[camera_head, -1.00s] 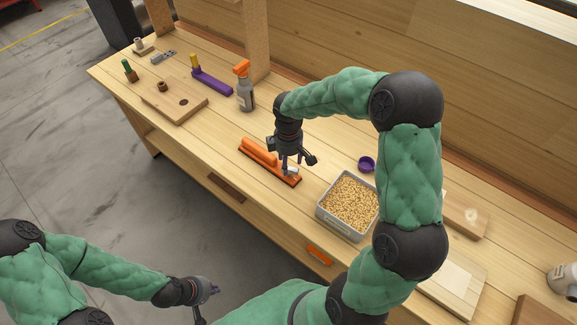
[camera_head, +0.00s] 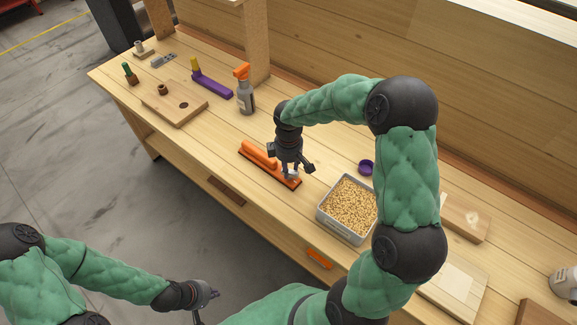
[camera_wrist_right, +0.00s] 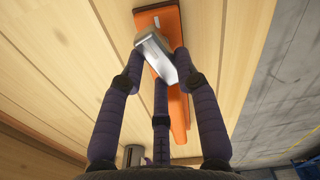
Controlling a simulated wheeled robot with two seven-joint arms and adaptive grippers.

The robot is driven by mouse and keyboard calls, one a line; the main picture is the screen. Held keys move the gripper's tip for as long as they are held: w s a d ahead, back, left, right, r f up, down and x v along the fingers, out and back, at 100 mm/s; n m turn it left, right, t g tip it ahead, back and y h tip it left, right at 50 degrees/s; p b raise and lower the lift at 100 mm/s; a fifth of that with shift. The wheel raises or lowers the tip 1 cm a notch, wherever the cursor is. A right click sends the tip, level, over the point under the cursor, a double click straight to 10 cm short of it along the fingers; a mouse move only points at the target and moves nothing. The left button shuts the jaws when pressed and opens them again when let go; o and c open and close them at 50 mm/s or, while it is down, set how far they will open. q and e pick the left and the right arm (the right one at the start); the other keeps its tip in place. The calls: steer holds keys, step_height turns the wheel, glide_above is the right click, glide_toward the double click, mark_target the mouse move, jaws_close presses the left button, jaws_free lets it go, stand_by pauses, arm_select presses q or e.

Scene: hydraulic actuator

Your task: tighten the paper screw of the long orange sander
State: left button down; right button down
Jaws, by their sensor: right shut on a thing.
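The long orange sander (camera_head: 258,153) lies on the workbench, its dark-edged base flat on the wood. Its silver metal paper screw (camera_wrist_right: 157,60) sits at the end nearer the grain box. My right gripper (camera_head: 291,174) points down over that end. In the right wrist view its fingers (camera_wrist_right: 158,66) surround the silver piece and are shut on it. The fingers partly cover this end of the sander in the head view. My left gripper (camera_head: 207,301) is low at the left, off the bench, with its fingers spread and nothing visible between them.
A metal box of grain (camera_head: 350,207) stands right of the sander, with a purple cup (camera_head: 366,167) behind it. A spray bottle (camera_head: 245,95), purple tool (camera_head: 212,85) and holed wooden board (camera_head: 174,103) are farther left. Bare bench lies left of the sander.

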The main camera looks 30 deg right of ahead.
steer(key=shift+m, duration=0.9)
steer(key=c, duration=0.9)
jaws_free()
steer(key=shift+r, duration=0.1)
step_height(320, 180, up, 12)
steer(key=shift+f, duration=0.1)
